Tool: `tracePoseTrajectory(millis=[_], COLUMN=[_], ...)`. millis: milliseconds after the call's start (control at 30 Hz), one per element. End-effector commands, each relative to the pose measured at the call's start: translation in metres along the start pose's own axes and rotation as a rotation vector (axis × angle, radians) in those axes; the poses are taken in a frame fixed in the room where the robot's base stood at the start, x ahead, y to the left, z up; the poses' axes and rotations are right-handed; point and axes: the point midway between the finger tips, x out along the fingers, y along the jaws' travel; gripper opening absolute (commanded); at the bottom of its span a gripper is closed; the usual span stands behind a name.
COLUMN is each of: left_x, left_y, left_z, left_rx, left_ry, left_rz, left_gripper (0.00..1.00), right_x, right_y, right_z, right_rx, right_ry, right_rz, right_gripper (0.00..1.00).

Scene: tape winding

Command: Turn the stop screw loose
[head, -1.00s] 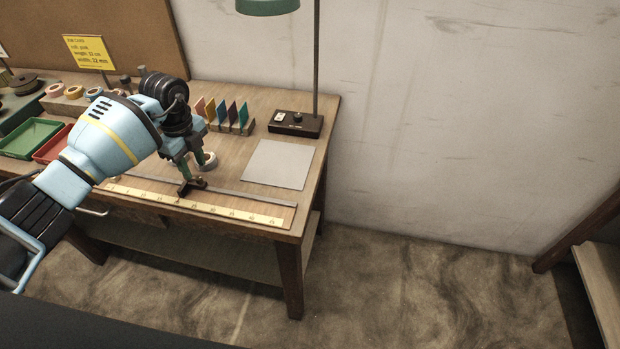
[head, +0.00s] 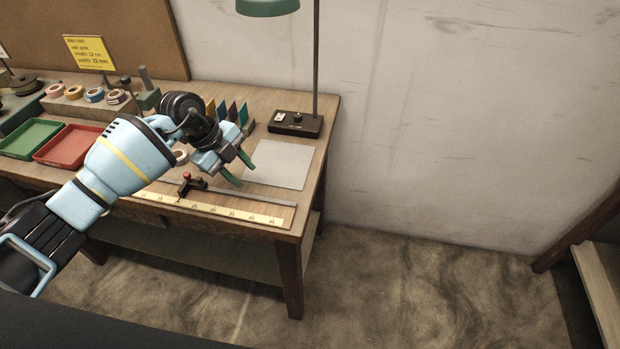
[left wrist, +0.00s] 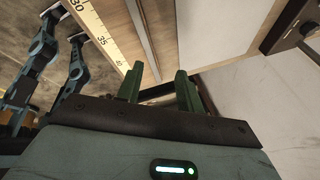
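The stop (head: 197,184) is a small dark block on the metal rail behind the yellow ruler (head: 215,210). Its screw has a red knob (head: 187,177) on top, at the block's left end. Whether the screw is tight or loose does not show. My left gripper (head: 241,170) is right of the stop, apart from it, over the bench near the grey sheet. Its two green fingers are spread with nothing between them. They also stand apart in the left wrist view (left wrist: 158,86), near the ruler's end (left wrist: 103,38). My right gripper is not seen.
A grey sheet (head: 283,163) lies at the bench's right. A black switch box (head: 295,123) and lamp stand behind it. A white tape roll (head: 181,156) sits behind the stop. Green (head: 30,137) and red (head: 68,146) trays and several tape rolls are at left.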

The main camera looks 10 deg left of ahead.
Motion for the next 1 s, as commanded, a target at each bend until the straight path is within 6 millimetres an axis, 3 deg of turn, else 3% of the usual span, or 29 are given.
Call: tracePoseTrajectory(millis=[500,733,1000], left_x=[0.038,0.044,0.037], left_y=[-0.022,-0.031,-0.041], left_z=[-0.079,-0.117,-0.158], left_rx=[0.107,0.117,0.077], left_ry=[0.259,0.379,0.511], left_rz=[-0.278,-0.442,-0.680], left_gripper=[0.37,0.37,0.37], right_x=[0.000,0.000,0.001], right_y=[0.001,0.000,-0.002], right_z=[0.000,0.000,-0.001], right_rx=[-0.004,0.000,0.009], right_ry=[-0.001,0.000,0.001], right_rz=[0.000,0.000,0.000], right_gripper=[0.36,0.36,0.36])
